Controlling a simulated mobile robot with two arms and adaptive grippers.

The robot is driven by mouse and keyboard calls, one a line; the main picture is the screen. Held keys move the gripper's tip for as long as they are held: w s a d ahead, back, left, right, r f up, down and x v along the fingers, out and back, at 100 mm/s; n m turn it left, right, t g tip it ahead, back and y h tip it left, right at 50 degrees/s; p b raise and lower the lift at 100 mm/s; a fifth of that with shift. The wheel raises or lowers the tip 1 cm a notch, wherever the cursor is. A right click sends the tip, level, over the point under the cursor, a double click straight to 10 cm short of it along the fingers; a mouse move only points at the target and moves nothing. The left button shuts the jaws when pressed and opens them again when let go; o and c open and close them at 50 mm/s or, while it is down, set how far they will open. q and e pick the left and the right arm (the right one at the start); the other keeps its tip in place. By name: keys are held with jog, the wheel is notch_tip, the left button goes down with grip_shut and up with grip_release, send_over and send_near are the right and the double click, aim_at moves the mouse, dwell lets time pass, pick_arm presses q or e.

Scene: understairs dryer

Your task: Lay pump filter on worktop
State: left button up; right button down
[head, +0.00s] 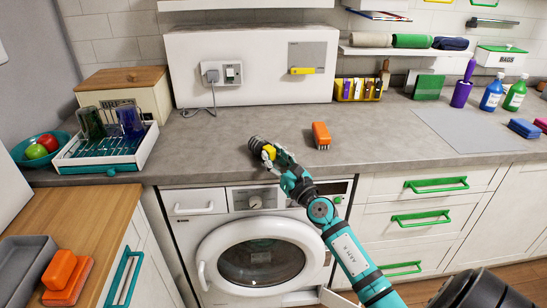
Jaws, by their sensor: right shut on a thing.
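The pump filter (256,147) is a small dark ribbed piece with a yellow part, over the front area of the grey worktop (215,140). My right gripper (270,156), on a teal and grey arm reaching up from the lower right, is shut on it by the yellow part. The dark end points to the upper left. I cannot tell whether the filter touches the worktop or hangs just above it. The fingers hide part of it. My left gripper is not in view.
An orange brush (321,135) lies just right of the filter. A dish rack (105,148) with glasses stands at the left. The white washing machine (256,245) is below the worktop edge. The worktop left of the filter is clear.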

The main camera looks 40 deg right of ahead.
jog(key=shift+s+a+f, duration=0.1)
jog(key=shift+a+f, duration=0.1)
jog(key=shift+f, duration=0.55)
jog(key=c, duration=1)
grip_release()
jog(key=shift+a, duration=0.1)
jog(key=shift+r, duration=0.1)
jog(key=shift+s+f, duration=0.3)
jog(key=shift+s, duration=0.05)
jog(key=s, duration=1.1)
jog(key=shift+a+f, duration=0.3)
jog(key=shift+f, duration=0.1)
